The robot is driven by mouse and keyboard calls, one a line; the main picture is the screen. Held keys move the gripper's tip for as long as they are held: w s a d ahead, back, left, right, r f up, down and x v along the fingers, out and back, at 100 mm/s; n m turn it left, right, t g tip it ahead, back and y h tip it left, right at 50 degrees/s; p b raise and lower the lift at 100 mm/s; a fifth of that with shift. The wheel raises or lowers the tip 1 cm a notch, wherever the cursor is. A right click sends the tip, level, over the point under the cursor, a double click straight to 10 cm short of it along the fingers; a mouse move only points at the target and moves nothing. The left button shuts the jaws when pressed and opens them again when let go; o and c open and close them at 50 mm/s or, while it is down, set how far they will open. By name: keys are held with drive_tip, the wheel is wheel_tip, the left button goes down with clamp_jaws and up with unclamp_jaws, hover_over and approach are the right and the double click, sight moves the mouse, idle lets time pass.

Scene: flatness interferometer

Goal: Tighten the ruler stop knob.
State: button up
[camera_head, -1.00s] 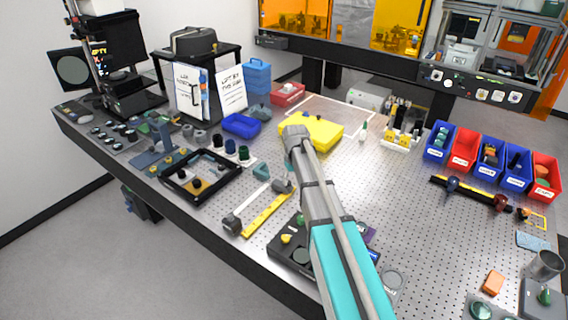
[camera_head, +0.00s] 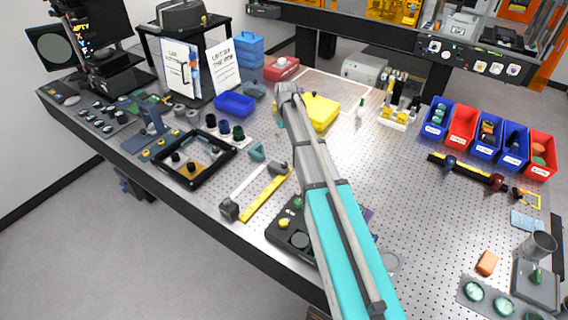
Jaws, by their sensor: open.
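A yellow ruler-like strip (camera_head: 265,196) lies at the front edge of the bench, left of my arm, beside a pale strip. A dark block (camera_head: 229,210) sits at its near end and another dark piece (camera_head: 279,168) near its far end. At the right lies a black and yellow bar (camera_head: 470,172) with a blue knob (camera_head: 450,163) and a dark red knob (camera_head: 498,181) on it. I cannot tell which part is the ruler stop knob. My arm crosses the middle of the view, over the bench. Its gripper does not show; the wrist hides it.
A black frame (camera_head: 194,166) is at the left, and a dark box with knobs (camera_head: 291,229) is partly behind my arm. Blue and red bins (camera_head: 461,125) line the right back.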

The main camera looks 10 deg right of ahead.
sight(285, 164)
drive_tip(key=shift+f, duration=0.2)
wheel_tip(285, 164, down, 13)
drive_tip(key=b, duration=1.3)
drive_tip(key=shift+a+f+b, duration=0.1)
drive_tip(key=shift+f+b, duration=0.1)
drive_tip(key=shift+b, duration=0.15)
drive_tip(key=shift+c, duration=0.2)
clamp_jaws()
